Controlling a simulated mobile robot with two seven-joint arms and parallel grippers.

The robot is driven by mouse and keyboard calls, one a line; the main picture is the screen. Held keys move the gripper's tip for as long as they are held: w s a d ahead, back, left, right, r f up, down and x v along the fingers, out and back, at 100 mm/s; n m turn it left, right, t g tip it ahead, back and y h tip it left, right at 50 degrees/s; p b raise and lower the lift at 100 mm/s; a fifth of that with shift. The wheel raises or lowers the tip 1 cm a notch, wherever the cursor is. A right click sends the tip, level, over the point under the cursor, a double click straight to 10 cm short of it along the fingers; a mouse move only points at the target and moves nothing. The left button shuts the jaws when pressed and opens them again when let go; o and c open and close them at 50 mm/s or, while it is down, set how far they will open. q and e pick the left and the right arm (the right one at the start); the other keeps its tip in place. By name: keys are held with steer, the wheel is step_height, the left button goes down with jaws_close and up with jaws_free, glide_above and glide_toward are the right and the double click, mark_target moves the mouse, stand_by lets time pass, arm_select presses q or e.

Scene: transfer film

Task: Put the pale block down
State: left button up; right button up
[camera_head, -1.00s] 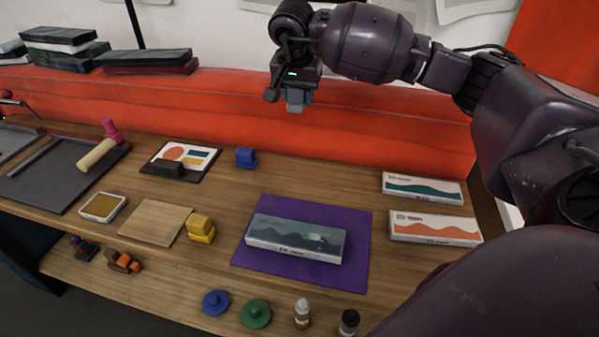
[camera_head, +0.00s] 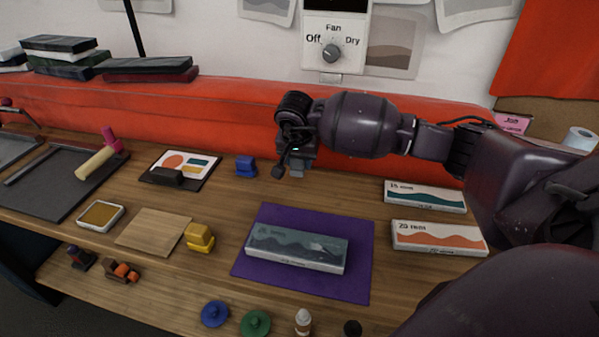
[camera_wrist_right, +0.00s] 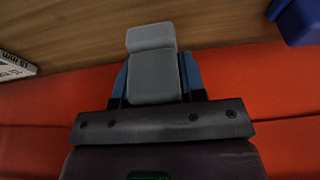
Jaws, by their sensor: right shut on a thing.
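My right gripper (camera_head: 296,166) is shut on a pale grey block (camera_head: 297,174). In the head view only a small part of the block shows below the fingers, in front of the red padded back edge of the bench. In the right wrist view the pale block (camera_wrist_right: 152,65) sits between two blue finger pads, with wooden bench top and red padding beyond it. I see no contact between the block and the bench, but its exact height is hard to tell. My left gripper is not in view.
A purple mat (camera_head: 358,275) bears a long grey-patterned box (camera_head: 296,248). Two flat boxes, teal (camera_head: 425,196) and orange (camera_head: 438,238), lie to the right. A blue block (camera_head: 245,167) and a yellow block (camera_head: 199,238) stand left. Bare wood lies between blue block and mat.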

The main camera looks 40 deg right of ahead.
mark_target(300, 181)
steer(key=shift+f, duration=2.1)
steer(key=shift+f+b, duration=0.15)
steer(key=shift+b, duration=0.15)
steer(key=o, duration=1)
steer(key=shift+c, duration=0.2)
steer(key=p+v, duration=0.1)
steer(key=v, duration=1.1)
